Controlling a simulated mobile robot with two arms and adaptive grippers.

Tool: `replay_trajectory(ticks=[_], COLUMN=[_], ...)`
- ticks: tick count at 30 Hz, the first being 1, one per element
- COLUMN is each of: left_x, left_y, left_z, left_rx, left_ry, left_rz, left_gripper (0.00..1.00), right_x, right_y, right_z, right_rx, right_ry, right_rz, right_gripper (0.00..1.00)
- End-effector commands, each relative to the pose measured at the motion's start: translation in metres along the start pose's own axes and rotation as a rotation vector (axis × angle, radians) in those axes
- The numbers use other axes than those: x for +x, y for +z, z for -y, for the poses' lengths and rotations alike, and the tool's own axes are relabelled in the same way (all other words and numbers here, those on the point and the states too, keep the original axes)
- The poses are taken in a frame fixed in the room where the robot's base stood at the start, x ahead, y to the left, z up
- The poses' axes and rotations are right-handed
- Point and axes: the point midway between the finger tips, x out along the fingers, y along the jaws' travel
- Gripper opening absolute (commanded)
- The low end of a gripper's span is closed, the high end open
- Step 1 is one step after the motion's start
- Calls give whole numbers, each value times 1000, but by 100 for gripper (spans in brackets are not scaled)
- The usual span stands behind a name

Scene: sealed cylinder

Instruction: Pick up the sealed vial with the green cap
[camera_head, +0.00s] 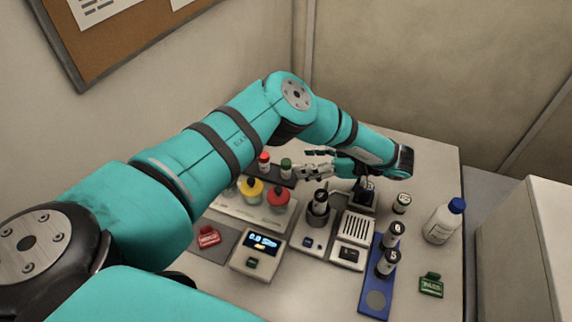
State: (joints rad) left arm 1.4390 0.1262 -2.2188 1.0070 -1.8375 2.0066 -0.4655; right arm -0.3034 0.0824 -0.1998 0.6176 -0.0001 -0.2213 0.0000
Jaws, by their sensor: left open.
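The vial with the green cap (286,168) stands upright on a dark rack at the back of the table. A vial with a red cap (264,162) stands just left of it on the same rack. My left gripper (308,163) reaches in from the right side of the rack, with its fingers pointing left toward the green-capped vial. Its fingers are apart and nothing shows between them. The fingertips are close to the vial; whether they touch it I cannot tell. My left arm hides part of the rack. My right gripper does not show.
Yellow (251,189) and red (278,198) flasks stand in front of the rack. A scale (258,252), a grey device (352,240), a blue tray (375,301) with dark vials and a blue-capped bottle (443,221) fill the front and right.

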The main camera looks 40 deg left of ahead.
Motion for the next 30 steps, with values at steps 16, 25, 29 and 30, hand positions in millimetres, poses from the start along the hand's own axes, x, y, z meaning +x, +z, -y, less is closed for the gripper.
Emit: replay_trajectory(ticks=[16,25,29,30], left_x=[61,72,71,71], left_y=[0,4,3,3], left_z=[-1,-1,-2,-2], left_rx=[0,0,0,0], left_ry=[-2,2,2,2], left_rz=[-2,0,0,0], left_gripper=[57,57,46,41], right_x=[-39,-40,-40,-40], right_y=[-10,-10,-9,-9], right_z=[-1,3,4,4], right_rx=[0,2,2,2], right_ry=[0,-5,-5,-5], right_rz=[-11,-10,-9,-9], right_gripper=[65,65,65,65])
